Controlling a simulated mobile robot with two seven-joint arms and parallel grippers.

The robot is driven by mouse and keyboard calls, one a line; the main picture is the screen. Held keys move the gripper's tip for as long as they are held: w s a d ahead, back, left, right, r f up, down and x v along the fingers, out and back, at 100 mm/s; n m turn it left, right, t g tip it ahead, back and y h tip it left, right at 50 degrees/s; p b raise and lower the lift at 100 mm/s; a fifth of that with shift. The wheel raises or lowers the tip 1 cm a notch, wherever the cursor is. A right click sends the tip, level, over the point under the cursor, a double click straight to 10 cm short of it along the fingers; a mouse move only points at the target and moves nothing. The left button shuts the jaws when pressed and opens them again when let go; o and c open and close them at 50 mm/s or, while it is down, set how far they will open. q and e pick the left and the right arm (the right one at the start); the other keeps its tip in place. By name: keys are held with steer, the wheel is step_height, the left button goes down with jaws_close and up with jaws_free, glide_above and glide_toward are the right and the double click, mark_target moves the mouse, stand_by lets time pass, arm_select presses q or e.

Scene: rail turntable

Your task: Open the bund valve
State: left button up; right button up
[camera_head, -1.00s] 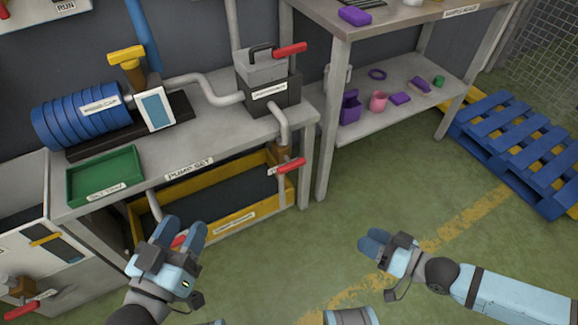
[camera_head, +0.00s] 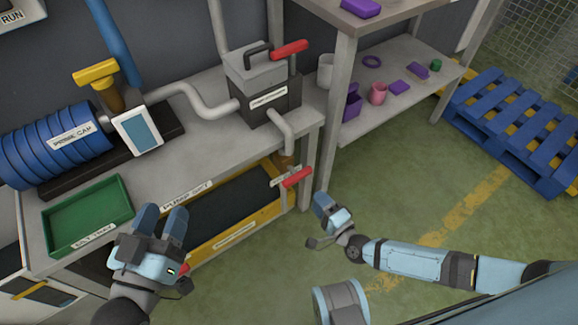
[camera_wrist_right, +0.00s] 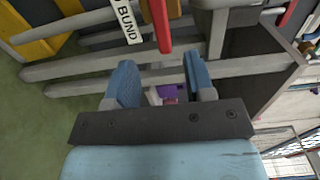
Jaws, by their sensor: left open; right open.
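The bund valve has a red lever handle (camera_head: 297,178) at the right end of the yellow bund tray (camera_head: 236,237), below the pipe from the grey box. In the right wrist view the red handle (camera_wrist_right: 161,24) shows at the top, beside a white tag reading BUND (camera_wrist_right: 127,20). My right gripper (camera_head: 325,205) is open and empty, to the right of and a little below the handle, apart from it. In its wrist view the open fingers (camera_wrist_right: 157,82) point toward the bench frame, with the handle above them. My left gripper (camera_head: 160,217) is open and empty in front of the bench.
The pump bench (camera_head: 200,150) carries a blue drum (camera_head: 52,150), a green tray (camera_head: 88,215) and a grey box (camera_head: 262,95) with another red lever (camera_head: 290,49). A shelf table (camera_head: 405,105) stands at right, near a blue pallet (camera_head: 515,130). Green floor between is clear.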

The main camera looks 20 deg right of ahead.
mark_target(296, 175)
steer(key=b+x, duration=0.1)
steer(key=x, duration=0.5)
steer(key=shift+w+a+b, duration=0.1)
steer(key=shift+w+b, duration=0.2)
steer(key=shift+w, duration=0.1)
steer(key=b+x, duration=0.1)
steer(key=x, duration=0.3)
steer(key=shift+w+a, duration=0.1)
arm_select(q)
steer(key=shift+s+d+r+t+h, duration=0.2)
steer(key=shift+s+d+t+h, duration=0.1)
steer(key=shift+d+h, duration=0.25)
arm_select(e)
steer(key=shift+x, duration=0.85)
arm_select(q)
steer(key=shift+r, duration=0.1)
steer(key=shift+w+r, duration=0.1)
arm_select(e)
jaws_close()
